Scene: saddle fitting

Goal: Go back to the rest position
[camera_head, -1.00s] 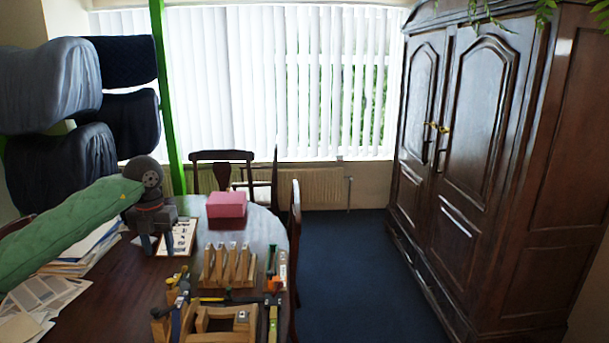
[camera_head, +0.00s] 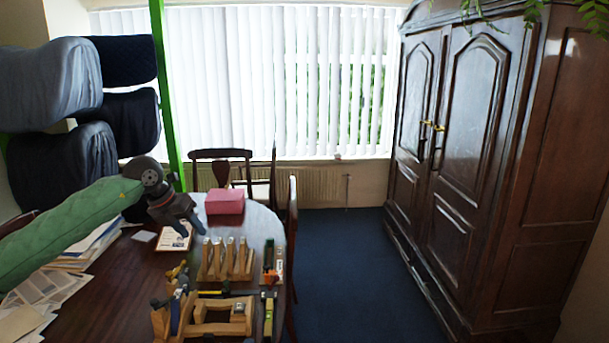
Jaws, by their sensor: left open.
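My left gripper (camera_head: 190,228) is at the end of my green-sleeved left arm, which comes in from the left. It is tilted down to the right, open, with nothing between its fingers. It hangs above the table (camera_head: 105,290), over a framed card (camera_head: 174,237) that it partly covers. My right gripper is not in the picture.
A pink box (camera_head: 225,200) stands at the table's far end. A wooden rack (camera_head: 226,259), a wooden frame (camera_head: 212,318) and several tools fill the near right part. Papers (camera_head: 45,287) lie at left. Chairs (camera_head: 292,240) stand around, and a dark wardrobe (camera_head: 480,150) stands at right.

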